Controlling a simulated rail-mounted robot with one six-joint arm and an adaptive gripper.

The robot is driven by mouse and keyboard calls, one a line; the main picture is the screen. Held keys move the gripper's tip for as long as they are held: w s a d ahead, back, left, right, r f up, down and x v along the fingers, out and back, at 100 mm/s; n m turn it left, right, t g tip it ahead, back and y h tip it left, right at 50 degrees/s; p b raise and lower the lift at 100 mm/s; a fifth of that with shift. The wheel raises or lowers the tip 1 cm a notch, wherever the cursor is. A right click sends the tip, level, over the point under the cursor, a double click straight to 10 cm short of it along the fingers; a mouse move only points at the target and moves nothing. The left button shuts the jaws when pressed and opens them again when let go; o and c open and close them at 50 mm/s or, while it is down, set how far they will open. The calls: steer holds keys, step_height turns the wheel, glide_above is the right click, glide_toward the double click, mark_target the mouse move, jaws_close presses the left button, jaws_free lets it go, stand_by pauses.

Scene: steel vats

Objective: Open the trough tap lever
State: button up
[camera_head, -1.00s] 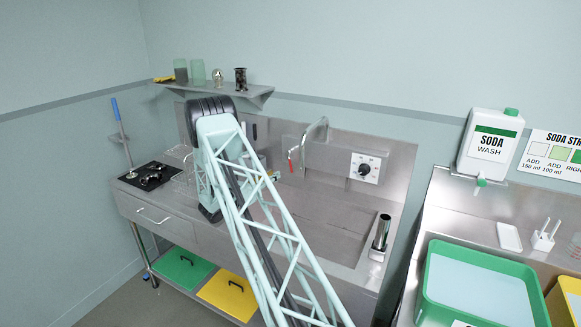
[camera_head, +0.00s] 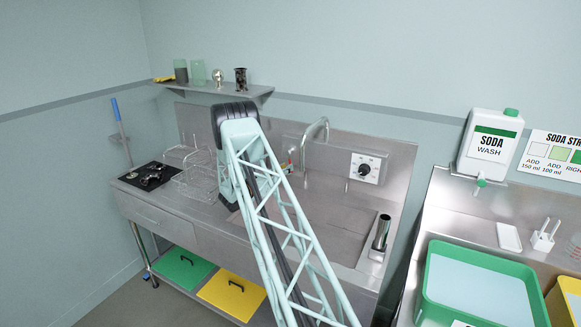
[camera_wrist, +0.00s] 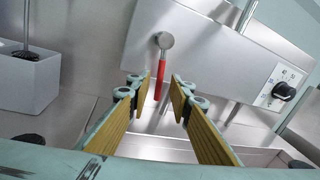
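The tap lever (camera_wrist: 160,78) is a red handle hanging from a round metal pivot (camera_wrist: 165,40) on the steel back panel. It points downward in the wrist view. My gripper (camera_wrist: 158,92) is open, with one tan-padded finger on each side of the lever in that view. The lever's lower end shows between the fingertips, and I see no contact; the exact depth is hard to tell. In the head view my arm hides the gripper and most of the lever. The curved tap spout (camera_head: 323,125) rises just right of my arm.
A black dial (camera_wrist: 285,91) sits right of the lever, and it also shows in the head view (camera_head: 364,170). A wire rack (camera_head: 195,170) stands left of my arm. A grey holder with a brush (camera_wrist: 32,80) is at the left of the wrist view. A shelf (camera_head: 215,88) hangs above.

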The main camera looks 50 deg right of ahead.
mark_target(290, 162)
steer(key=shift+s+d, duration=0.1)
steer(key=shift+d, duration=2)
steer(key=shift+c, duration=0.2)
jaws_close()
